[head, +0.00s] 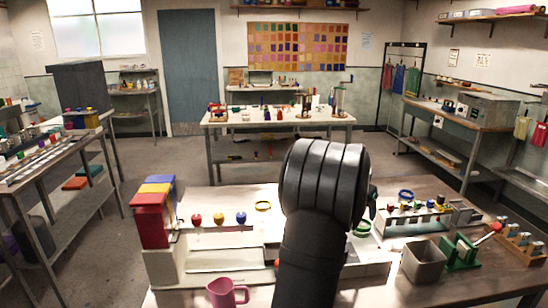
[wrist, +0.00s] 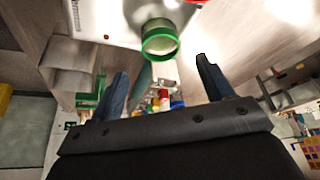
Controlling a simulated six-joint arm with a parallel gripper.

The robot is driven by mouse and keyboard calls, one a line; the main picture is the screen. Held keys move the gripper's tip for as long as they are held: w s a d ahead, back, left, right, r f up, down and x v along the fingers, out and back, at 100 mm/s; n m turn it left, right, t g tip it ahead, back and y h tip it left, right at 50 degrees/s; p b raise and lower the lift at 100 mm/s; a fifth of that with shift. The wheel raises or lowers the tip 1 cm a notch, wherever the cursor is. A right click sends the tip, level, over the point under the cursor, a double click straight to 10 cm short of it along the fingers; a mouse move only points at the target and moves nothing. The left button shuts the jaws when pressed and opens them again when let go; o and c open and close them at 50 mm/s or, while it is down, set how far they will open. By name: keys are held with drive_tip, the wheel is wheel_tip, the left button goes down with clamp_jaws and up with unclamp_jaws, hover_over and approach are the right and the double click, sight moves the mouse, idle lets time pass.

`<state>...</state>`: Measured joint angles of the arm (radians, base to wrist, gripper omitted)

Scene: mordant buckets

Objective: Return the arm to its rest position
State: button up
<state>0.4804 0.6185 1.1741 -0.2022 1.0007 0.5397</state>
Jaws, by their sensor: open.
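My arm rises from the bottom middle of the head view, its thick black rounded section standing over the workbench (head: 465,290). A green ring (head: 362,229) also shows just right of my arm in the head view.
Red (head: 150,222), yellow and blue blocks stand at the bench's left. A pink mug (head: 223,293) is at the front. A yellow ring (head: 263,206) lies left of my arm. A grey bucket (head: 424,262), a green stand (head: 459,253) and a blue ring (head: 406,195) are to its right.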

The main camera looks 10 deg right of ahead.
drive_tip(key=x, duration=0.8)
drive_tip(key=shift+d+f, duration=0.15)
drive_tip(key=shift+f, duration=0.2)
drive_tip(key=shift+w+d, duration=0.1)
drive_tip(key=shift+r, duration=1.35)
